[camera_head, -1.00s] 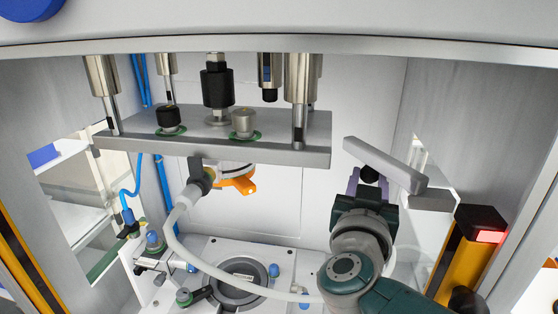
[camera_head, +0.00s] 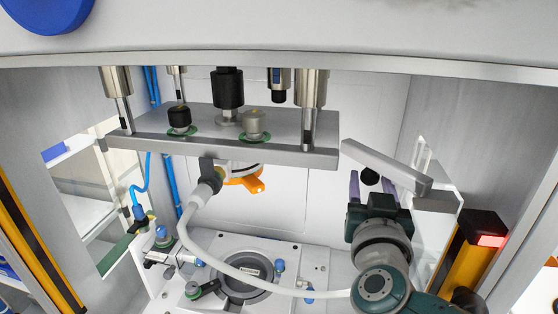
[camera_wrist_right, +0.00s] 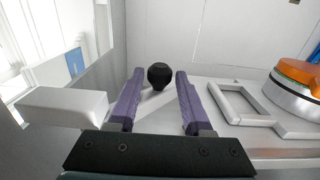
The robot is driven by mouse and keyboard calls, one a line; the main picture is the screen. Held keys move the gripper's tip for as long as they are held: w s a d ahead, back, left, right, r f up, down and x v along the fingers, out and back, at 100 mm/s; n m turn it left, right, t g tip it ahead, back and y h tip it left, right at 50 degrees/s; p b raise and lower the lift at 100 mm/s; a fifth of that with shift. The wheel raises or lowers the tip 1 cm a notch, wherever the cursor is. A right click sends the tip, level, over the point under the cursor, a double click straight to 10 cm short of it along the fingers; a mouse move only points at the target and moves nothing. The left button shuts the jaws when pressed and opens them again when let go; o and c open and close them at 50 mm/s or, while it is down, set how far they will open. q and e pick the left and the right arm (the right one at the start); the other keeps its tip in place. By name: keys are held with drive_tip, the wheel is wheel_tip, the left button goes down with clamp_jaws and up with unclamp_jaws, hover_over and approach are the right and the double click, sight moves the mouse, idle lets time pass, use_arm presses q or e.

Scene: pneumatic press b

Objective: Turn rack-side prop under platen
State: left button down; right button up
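The prop is a grey bar (camera_head: 390,168) at the right in the head view, slanting from beside the right end of the platen (camera_head: 240,148) toward the right wall. A black round knob (camera_wrist_right: 159,76) shows in the right wrist view between the two purple fingers of my right gripper (camera_wrist_right: 158,85). The fingers are apart, with a small gap visible on each side of the knob. In the head view my right gripper (camera_head: 371,186) is under the bar, right of the platen. A light bar end (camera_wrist_right: 62,106) shows left of the fingers. My left gripper is out of view.
A grey hose (camera_head: 240,272) curves from under the platen toward my right arm. An orange-topped round part (camera_wrist_right: 300,80) and a loop handle (camera_wrist_right: 245,105) lie right of the fingers. A yellow post with red light (camera_head: 485,238) stands at right. The base plate (camera_head: 215,250) lies below.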

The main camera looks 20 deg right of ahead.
drive_tip(key=b+v, duration=0.1)
drive_tip(key=v, duration=0.9)
